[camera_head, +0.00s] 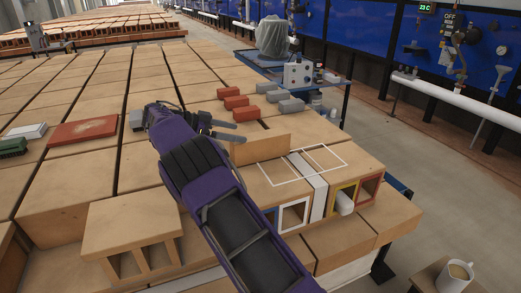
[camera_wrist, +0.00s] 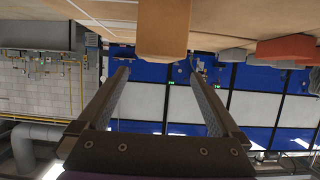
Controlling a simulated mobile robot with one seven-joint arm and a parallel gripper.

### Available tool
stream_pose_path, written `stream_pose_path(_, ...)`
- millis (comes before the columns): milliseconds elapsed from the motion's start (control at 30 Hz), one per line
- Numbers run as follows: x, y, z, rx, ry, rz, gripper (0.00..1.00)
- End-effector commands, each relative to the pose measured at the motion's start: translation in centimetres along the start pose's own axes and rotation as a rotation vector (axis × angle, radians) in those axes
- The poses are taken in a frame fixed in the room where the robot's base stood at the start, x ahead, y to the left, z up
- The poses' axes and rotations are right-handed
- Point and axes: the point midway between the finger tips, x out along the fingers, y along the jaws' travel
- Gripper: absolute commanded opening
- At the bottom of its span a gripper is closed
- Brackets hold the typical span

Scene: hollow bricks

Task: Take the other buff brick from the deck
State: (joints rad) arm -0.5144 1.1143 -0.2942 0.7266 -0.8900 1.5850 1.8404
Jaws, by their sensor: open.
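A buff brick (camera_head: 262,150) stands on the deck (camera_head: 200,90), just right of my gripper and behind the white outlines in the head view. My gripper (camera_head: 241,132) is open, its two dark fingers pointing right close to the brick's far left end. In the wrist view, which looks upside down, the buff brick (camera_wrist: 163,30) is at the top middle. It lies above the gap between the open fingertips (camera_wrist: 158,70) in that picture, and nothing is held between them. The purple arm hides part of the deck. I cannot tell whether the fingers touch the brick.
Red bricks (camera_head: 237,102) and grey bricks (camera_head: 291,105) lie behind. White outlines (camera_head: 325,155) mark the deck's right part, above coloured openings (camera_head: 343,198). A red slab (camera_head: 83,131) and a buff block with openings (camera_head: 133,220) are left. A cup (camera_head: 457,273) stands lower right.

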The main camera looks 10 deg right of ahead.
Motion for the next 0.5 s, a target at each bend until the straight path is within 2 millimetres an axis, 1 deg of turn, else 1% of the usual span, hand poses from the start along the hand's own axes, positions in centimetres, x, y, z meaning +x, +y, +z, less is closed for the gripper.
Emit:
stream_pose_path(33,0.7,0.0,0.0,0.000,-0.001,0.001,1.00)
stream_pose_path(100,1.3,0.0,0.0,0.000,-0.001,0.000,1.00)
stream_pose_path(267,2.3,0.1,-0.1,0.000,0.000,0.001,1.00)
stream_pose_path(500,5.9,0.2,-0.3,0.001,-0.001,0.002,1.00)
